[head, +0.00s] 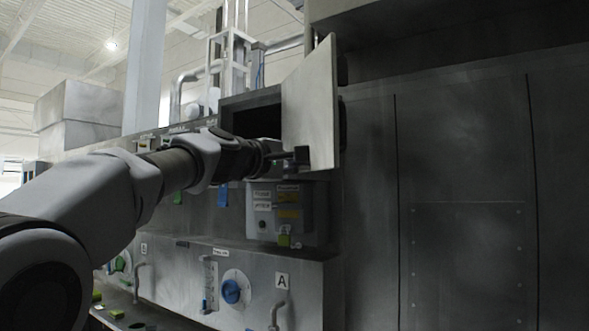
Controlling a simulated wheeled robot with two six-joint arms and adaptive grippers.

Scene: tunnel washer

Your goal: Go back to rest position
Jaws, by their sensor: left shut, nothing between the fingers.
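My left arm reaches in from the left of the head view. Its gripper (299,156) is shut and empty, in front of the lower part of an open metal door (312,106). I cannot tell whether it touches the door. The door stands swung open to the right of a dark opening (255,117) in the machine. My right gripper is not in view.
Below the gripper is a grey box (320,212) with labels. Under it, a metal panel (180,272) carries a blue knob (232,291) and handles. Large dark wall panels (460,190) fill the right side. Pipes (185,85) rise behind.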

